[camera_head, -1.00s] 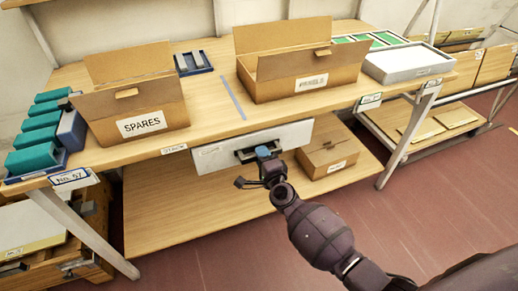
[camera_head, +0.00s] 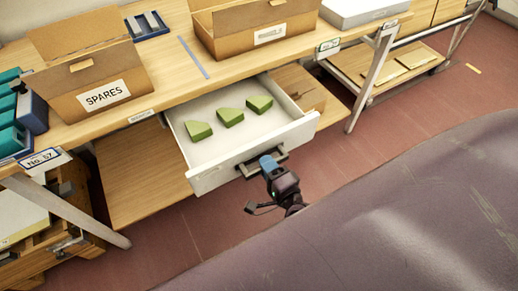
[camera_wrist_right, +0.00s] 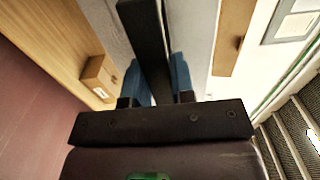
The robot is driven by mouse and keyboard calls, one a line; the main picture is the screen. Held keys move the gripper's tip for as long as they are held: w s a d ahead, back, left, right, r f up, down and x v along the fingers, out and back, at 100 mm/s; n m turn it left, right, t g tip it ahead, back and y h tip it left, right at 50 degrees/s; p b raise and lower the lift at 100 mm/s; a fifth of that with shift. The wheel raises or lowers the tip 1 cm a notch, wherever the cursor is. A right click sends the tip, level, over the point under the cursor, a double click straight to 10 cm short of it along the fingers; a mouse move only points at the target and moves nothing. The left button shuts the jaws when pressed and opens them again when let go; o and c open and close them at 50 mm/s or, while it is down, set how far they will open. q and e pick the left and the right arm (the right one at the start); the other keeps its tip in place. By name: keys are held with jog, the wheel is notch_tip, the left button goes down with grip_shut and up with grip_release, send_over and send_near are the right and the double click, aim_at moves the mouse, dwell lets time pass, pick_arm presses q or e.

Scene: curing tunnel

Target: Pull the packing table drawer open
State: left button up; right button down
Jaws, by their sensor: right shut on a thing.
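The packing table drawer (camera_head: 212,179) stands pulled well out from under the tabletop, with a white front and a pale floor. Three green angular blocks (camera_head: 230,116) lie inside it. My right gripper (camera_head: 268,163) is at the dark bar handle (camera_head: 277,157) on the drawer front. In the right wrist view the blue fingertips (camera_wrist_right: 158,80) stand either side of the dark handle (camera_wrist_right: 147,45), shut on it. My left gripper is in neither current view.
The packing table (camera_head: 165,85) carries an open carton marked SPARES (camera_head: 75,85), a second open carton (camera_head: 240,45), teal items and a white tray. A smaller carton (camera_head: 300,88) sits on the lower shelf, right of the drawer. Open red floor (camera_head: 400,130) lies to the right.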

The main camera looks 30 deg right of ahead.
jog(key=shift+s, duration=0.6)
jog(key=c, duration=1)
grip_release()
jog(key=shift+o, duration=0.2)
jog(key=s, duration=1)
jog(key=shift+s+d, duration=0.2)
jog(key=shift+s, duration=0.2)
